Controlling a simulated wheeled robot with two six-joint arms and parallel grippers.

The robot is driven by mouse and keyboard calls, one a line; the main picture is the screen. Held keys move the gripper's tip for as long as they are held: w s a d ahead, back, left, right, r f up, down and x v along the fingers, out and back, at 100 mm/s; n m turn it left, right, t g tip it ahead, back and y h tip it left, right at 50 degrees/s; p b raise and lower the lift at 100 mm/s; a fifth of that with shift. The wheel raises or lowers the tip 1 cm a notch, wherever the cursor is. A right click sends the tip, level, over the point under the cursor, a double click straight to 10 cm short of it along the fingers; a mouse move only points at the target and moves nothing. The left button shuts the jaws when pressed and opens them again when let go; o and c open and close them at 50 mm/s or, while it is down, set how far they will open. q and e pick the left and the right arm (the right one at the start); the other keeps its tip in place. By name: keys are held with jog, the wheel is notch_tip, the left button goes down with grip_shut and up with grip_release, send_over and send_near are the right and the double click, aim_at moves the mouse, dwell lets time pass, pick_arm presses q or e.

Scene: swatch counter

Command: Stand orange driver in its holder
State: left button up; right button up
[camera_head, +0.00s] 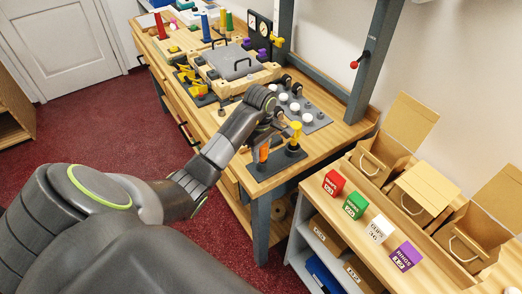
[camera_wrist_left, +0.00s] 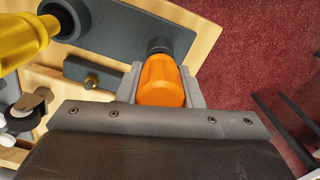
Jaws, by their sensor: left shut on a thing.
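The orange driver (camera_head: 263,153) is upright or nearly so over the near-left end of the dark grey holder (camera_head: 283,164). My left gripper (camera_head: 262,142) is shut on its orange handle, which also shows between the two grey fingers in the left wrist view (camera_wrist_left: 160,82). A dark round part shows just beyond the handle there; I cannot tell how deep the driver sits in the holder. A yellow driver (camera_head: 295,132) stands in the holder's other place, apart from my fingers. My right gripper is not in view.
The wooden bench (camera_head: 232,165) ends close to the holder, with red floor (camera_head: 120,131) beyond. A grey board with white knobs (camera_head: 307,118) lies behind. A lower shelf at right bears colored blocks (camera_head: 355,206) and open boxes (camera_head: 412,197).

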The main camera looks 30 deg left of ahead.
pick_arm(q)
jog(key=shift+b, duration=0.3)
dwell(0.5)
jog(key=o, duration=1.4)
jog(key=shift+r, duration=0.1)
jog(key=shift+r+p, duration=0.65)
jog(key=shift+r, duration=0.5)
notch_tip(320, 180, up, 2)
jog(key=shift+r+p, duration=0.1)
jog(key=shift+p, duration=0.7)
jog(key=shift+r+p, duration=0.75)
jog(key=shift+p, duration=0.1)
